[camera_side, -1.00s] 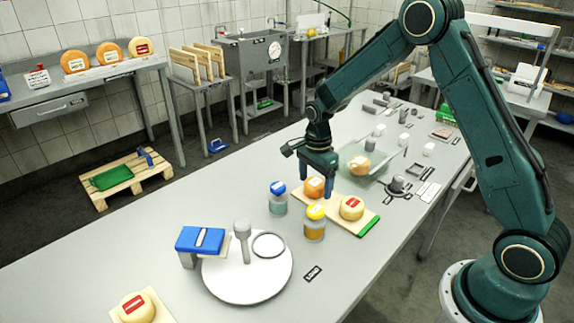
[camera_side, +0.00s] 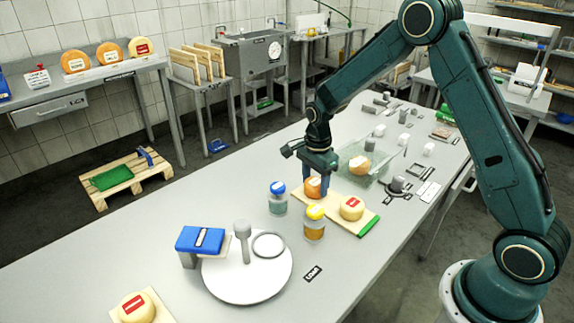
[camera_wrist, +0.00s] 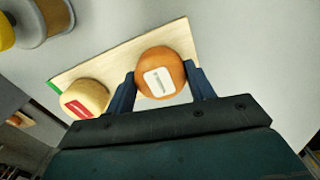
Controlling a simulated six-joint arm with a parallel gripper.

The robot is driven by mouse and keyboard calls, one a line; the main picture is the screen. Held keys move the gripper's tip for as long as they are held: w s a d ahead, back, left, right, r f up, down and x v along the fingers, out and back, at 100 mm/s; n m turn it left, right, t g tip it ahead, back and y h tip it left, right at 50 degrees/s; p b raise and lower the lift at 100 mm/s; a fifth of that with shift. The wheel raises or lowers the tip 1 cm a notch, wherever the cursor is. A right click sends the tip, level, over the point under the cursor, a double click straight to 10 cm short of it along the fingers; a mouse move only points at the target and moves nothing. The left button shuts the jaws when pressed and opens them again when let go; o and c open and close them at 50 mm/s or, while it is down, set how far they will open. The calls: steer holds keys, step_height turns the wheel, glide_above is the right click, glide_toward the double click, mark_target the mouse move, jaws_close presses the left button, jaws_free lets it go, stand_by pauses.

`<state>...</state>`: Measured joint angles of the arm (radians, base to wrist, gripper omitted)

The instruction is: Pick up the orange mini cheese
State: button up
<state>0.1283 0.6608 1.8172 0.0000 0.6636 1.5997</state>
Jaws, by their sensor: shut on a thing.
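The orange mini cheese (camera_side: 313,187) with a white label is between the fingers of my gripper (camera_side: 318,180). In the wrist view the cheese (camera_wrist: 160,72) shows clearly between the two blue fingertips (camera_wrist: 162,84), which close on its sides. It is over the far end of a pale wooden board (camera_side: 335,212). Whether it touches the board is hard to tell. A yellow cheese with a red label (camera_side: 352,208) sits on the same board, near its green end, and also shows in the wrist view (camera_wrist: 86,98).
A jar with a yellow lid (camera_side: 315,223) and a jar with a blue lid (camera_side: 278,198) stand close to the board. A clear tray (camera_side: 378,176) with another orange cheese (camera_side: 361,166) is behind. A white turntable (camera_side: 247,285) stands at the front.

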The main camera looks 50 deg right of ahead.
mark_target(312, 183)
steer(key=shift+r, duration=0.15)
step_height(312, 183, up, 20)
stand_by(0.7)
stand_by(0.5)
steer(key=s+a, duration=0.2)
steer(key=a, duration=0.9)
steer(key=s+a+r, duration=0.1)
steer(key=s+a, duration=0.2)
steer(key=a, duration=0.7)
steer(key=shift+a, duration=0.4)
step_height(312, 183, down, 16)
steer(key=shift+r, duration=0.1)
